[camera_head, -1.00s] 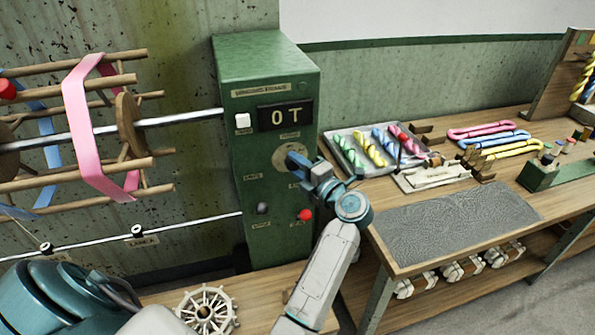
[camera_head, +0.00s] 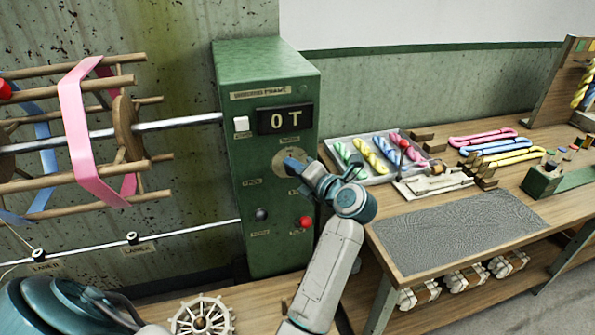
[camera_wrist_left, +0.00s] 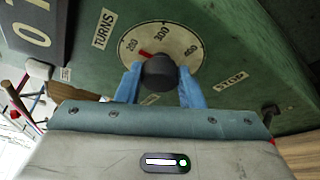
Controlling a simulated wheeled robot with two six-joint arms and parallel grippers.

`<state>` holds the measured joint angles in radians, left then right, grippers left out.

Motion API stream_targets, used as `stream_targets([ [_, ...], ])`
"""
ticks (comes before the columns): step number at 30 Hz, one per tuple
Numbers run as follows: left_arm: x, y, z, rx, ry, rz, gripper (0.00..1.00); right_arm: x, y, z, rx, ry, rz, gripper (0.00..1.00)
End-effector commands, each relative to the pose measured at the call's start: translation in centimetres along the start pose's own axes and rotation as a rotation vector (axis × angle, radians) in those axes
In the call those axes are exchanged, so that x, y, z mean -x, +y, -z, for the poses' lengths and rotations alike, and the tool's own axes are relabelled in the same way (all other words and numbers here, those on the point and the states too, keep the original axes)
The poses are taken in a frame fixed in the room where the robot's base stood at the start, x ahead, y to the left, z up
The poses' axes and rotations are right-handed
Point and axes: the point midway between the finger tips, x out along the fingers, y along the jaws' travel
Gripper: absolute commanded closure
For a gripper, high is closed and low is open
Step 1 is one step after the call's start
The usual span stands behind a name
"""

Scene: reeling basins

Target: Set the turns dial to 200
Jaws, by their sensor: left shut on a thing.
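The turns dial is a round cream plate (camera_wrist_left: 186,66) with a dark knob (camera_wrist_left: 160,73) on the green cabinet (camera_head: 270,190). In the left wrist view its scale reads 200, 300 and 400 beside a TURNS label (camera_wrist_left: 104,29). A red mark (camera_wrist_left: 145,53) by the knob points to the upper left, close to the 200. My left gripper (camera_head: 291,165) is at the dial in the head view. Its blue fingers (camera_wrist_left: 160,86) are shut on the knob from both sides. In the head view the gripper hides part of the dial. My right gripper is not in view.
A display (camera_head: 285,119) reading "0T" sits above the dial. A red button (camera_head: 305,222) and a dark knob (camera_head: 261,215) are below it. A reel with pink and blue bands (camera_head: 80,130) stands left. A bench (camera_head: 375,220) with skeins stands right.

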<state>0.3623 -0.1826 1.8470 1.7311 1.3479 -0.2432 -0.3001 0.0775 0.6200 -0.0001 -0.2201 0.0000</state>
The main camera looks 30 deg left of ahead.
Motion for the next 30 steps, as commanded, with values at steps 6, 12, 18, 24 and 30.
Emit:
stream_targets([
  [6, 0.0, -0.1, 0.1, -0.001, 0.002, 0.003, 0.89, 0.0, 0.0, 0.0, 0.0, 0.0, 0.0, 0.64],
  [12, 0.0, -0.1, 0.1, -0.001, 0.001, 0.002, 0.44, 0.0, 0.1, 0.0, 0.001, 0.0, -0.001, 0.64],
  [18, 0.0, -0.1, 0.0, -0.001, 0.001, 0.001, 0.44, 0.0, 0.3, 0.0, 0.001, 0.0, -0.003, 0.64],
  [24, 0.0, 0.0, 0.0, -0.01, 0.0, -0.003, 0.44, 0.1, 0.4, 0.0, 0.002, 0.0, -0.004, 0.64],
  [30, 0.1, 0.1, -0.1, -0.182, -0.005, -0.071, 0.44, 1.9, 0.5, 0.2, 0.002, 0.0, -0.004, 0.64],
])
